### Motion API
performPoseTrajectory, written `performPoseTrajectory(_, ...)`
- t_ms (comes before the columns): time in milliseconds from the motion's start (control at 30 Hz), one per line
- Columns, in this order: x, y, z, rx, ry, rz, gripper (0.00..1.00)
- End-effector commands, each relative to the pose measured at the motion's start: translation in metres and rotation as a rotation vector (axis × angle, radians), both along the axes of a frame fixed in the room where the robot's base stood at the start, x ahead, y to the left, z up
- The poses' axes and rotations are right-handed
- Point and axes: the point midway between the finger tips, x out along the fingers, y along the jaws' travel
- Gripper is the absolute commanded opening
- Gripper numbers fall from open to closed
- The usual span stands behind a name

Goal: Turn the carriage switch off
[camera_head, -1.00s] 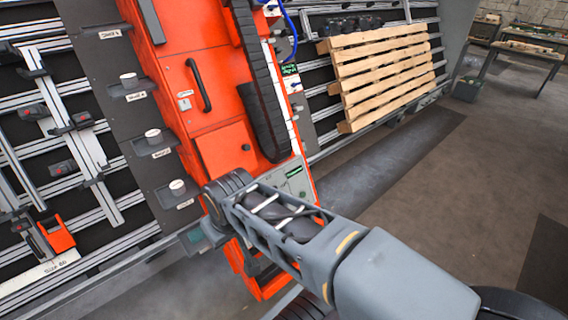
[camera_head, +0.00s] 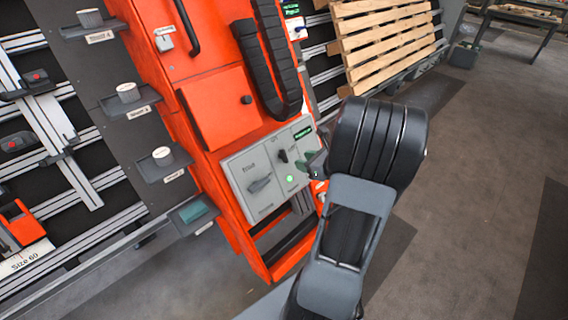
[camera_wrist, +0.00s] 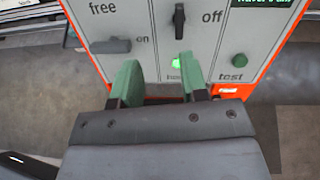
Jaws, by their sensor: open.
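The grey control panel (camera_head: 270,168) on the orange carriage (camera_head: 215,105) carries a black switch knob (camera_head: 283,155). In the wrist view the knob (camera_wrist: 179,20) stands upright at the top, between "on" at lower left and "off" at right. I cannot tell which setting it is at. A green lamp (camera_wrist: 194,62) is lit below it. My gripper (camera_wrist: 158,82) is open, with nothing between its green fingertips. The fingertips are just below the knob in the wrist view and appear apart from it. In the head view my gripper (camera_head: 313,160) is at the panel's right edge.
A grey handle (camera_wrist: 110,46) near "free" and a green button (camera_wrist: 239,60) marked "test" flank the knob. A green display (camera_head: 302,132) is above. Shelves with white cylinders (camera_head: 163,156) stand left.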

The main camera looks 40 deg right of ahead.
Motion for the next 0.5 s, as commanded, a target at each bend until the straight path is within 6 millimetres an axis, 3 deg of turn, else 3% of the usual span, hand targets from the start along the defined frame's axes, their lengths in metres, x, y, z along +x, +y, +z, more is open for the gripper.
performPoseTrajectory(133,0.002,-0.019,-0.014,0.063,-0.018,-0.096,0.4)
performPoseTrajectory(500,0.062,-0.011,-0.04,0.069,-0.019,-0.101,0.4)
